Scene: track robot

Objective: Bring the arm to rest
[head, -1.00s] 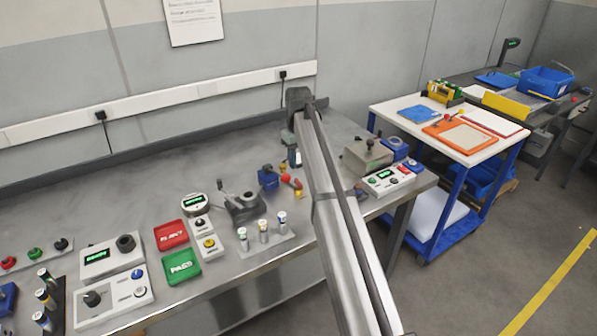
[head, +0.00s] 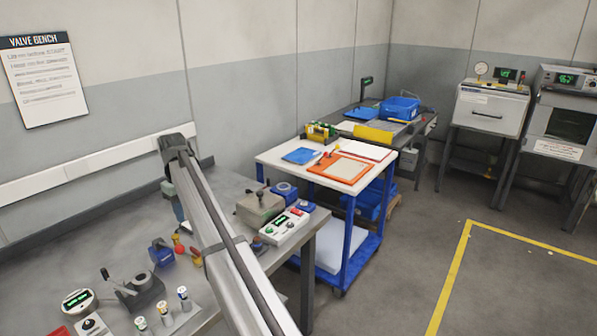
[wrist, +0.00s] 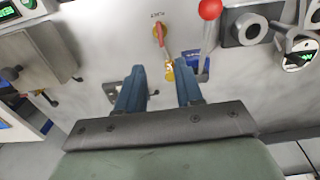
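My arm (head: 225,255) reaches from the bottom of the head view over the grey bench. Beyond the fingertips are a yellow and red valve handle (wrist: 162,38) and a red-knobbed lever (wrist: 209,12) on a blue base. The blue valve also shows in the head view (head: 160,254), left of my arm.
A button box (head: 283,228) and a grey fixture (head: 259,208) stand right of my arm. A white-topped blue cart (head: 348,207) stands beyond the bench's end. A dial (wrist: 297,45) and a grey box (wrist: 40,52) flank the gripper. Floor inside the yellow line (head: 456,265) is clear.

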